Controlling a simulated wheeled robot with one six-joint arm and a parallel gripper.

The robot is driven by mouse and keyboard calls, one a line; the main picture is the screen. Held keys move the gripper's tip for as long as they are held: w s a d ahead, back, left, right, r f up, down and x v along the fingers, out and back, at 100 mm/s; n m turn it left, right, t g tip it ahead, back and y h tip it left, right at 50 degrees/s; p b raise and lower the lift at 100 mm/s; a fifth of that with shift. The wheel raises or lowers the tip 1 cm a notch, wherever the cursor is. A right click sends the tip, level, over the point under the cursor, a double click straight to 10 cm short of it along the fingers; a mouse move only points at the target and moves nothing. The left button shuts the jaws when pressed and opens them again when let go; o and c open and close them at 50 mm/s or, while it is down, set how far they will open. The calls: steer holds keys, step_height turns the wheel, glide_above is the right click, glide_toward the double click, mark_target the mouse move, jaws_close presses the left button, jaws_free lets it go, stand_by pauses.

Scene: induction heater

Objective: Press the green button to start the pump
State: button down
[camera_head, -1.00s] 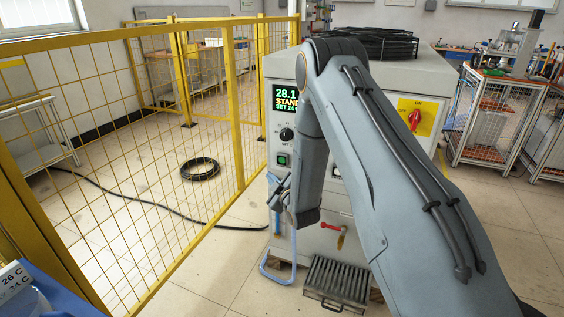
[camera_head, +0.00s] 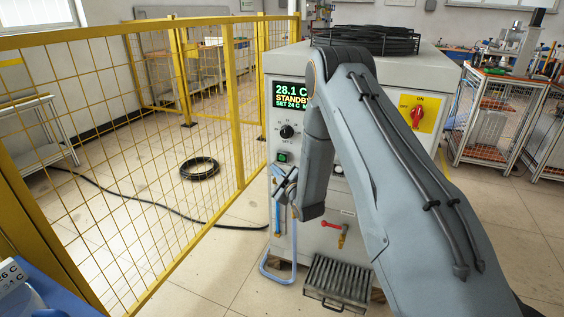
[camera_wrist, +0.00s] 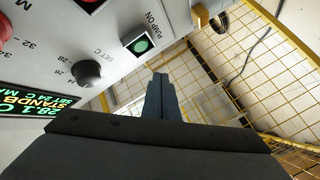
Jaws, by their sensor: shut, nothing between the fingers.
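The green button (camera_head: 283,157) sits in a dark square frame on the front of the grey machine, below the black dial. In the wrist view the green button (camera_wrist: 141,44) is beside the label "PUMP ON". My gripper (camera_wrist: 160,78) is shut and empty, its fingertips below the button in that picture and seemingly apart from it. In the head view my gripper (camera_head: 282,186) is a little below the button, partly behind my arm. The display (camera_head: 291,96) reads 28.1 C, STANDBY, SET 24 C.
A black dial (camera_head: 287,132) is above the button. A red switch on a yellow plate (camera_head: 418,113) is on the machine's right. A yellow mesh fence (camera_head: 238,110) stands close on the left. A red-handled valve (camera_head: 332,226) and blue hose (camera_head: 285,278) are lower down.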

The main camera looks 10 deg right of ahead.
steer(key=shift+w+d+b, duration=0.45)
steer(key=shift+w+d, duration=0.2)
steer(key=shift+w, duration=0.25)
steer(key=shift+w+d+b, duration=0.4)
steer(key=shift+w+d, duration=0.25)
steer(key=shift+w, duration=0.2)
steer(key=shift+w, duration=0.1)
stand_by(0.7)
steer(key=shift+w+d, duration=0.25)
steer(key=shift+w+d+b, duration=0.3)
steer(key=shift+w+b, duration=0.1)
steer(key=shift+b, duration=0.15)
stand_by(1.0)
steer(key=shift+s+a, duration=0.1)
steer(key=shift+s+a+p, duration=0.4)
steer(key=shift+s+a, duration=0.05)
steer(key=shift+s, duration=0.15)
steer(key=shift+s+a+p, duration=0.55)
steer(key=shift+s+a, duration=0.2)
steer(key=shift+s, duration=0.3)
steer(key=shift+s+a+p, duration=0.55)
steer(key=shift+s+a, duration=0.15)
steer(key=shift+s, duration=0.3)
